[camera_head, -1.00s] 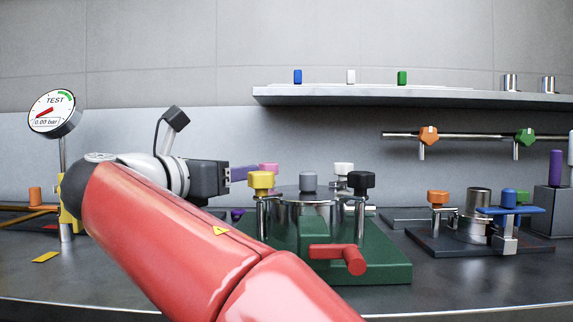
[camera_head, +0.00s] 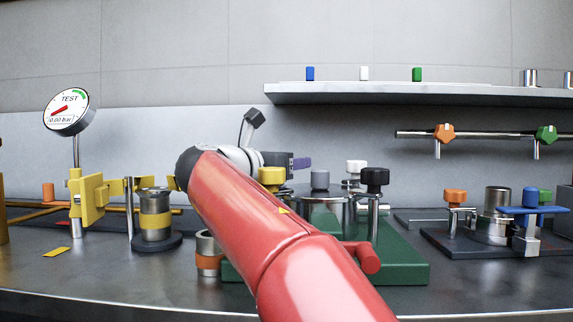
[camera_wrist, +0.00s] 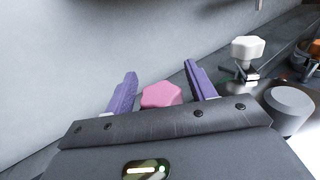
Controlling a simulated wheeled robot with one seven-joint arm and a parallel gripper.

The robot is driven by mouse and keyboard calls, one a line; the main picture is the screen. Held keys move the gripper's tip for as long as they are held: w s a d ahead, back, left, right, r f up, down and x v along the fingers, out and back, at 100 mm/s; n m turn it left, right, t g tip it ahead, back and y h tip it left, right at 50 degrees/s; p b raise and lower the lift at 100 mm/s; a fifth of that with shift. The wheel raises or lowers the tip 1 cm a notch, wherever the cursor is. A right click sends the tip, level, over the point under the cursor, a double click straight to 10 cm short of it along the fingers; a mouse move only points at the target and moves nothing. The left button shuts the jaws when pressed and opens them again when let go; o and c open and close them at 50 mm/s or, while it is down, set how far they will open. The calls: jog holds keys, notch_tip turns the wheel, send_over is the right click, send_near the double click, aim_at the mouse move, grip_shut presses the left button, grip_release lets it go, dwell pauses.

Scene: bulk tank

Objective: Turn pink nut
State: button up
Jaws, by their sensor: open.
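The pink nut (camera_wrist: 161,95) shows in the wrist view, between the two purple fingers of my gripper (camera_wrist: 160,90). The fingers are spread, with a gap on each side of the nut. I cannot tell from this view how far down the fingers reach beside it. In the head view my gripper (camera_head: 301,163) is behind the yellow nut, at the back of the tank fixture. The pink nut is hidden there behind my arm and gripper.
A yellow nut (camera_head: 271,177), a black nut (camera_head: 375,178) and a white nut (camera_head: 356,167) stand around the steel lid on the green base (camera_head: 405,262). The white nut also shows in the wrist view (camera_wrist: 247,48). The wall is close behind. A shelf (camera_head: 430,95) runs above.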

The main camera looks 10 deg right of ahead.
jog(key=c, duration=1)
jog(key=shift+o, duration=0.2)
jog(key=shift+r+m+g+h+p, duration=0.2)
jog(key=shift+m+g+h+p, duration=0.15)
jog(key=shift+p, duration=0.4)
jog(key=shift+s+d+f+m+g+h+p, duration=0.15)
jog(key=shift+m+g+h+p, duration=0.6)
jog(key=shift+g+p, duration=0.9)
jog(key=shift+s+r+m+g+h+p, duration=0.15)
jog(key=shift+m+g+h+p, duration=0.2)
jog(key=shift+m+g+p, duration=1.3)
jog(key=shift+s+d+f+m+g+h+p, duration=0.15)
jog(key=shift+m+g+h+p, duration=0.35)
jog(key=shift+p, duration=1.95)
jog(key=shift+g, duration=0.25)
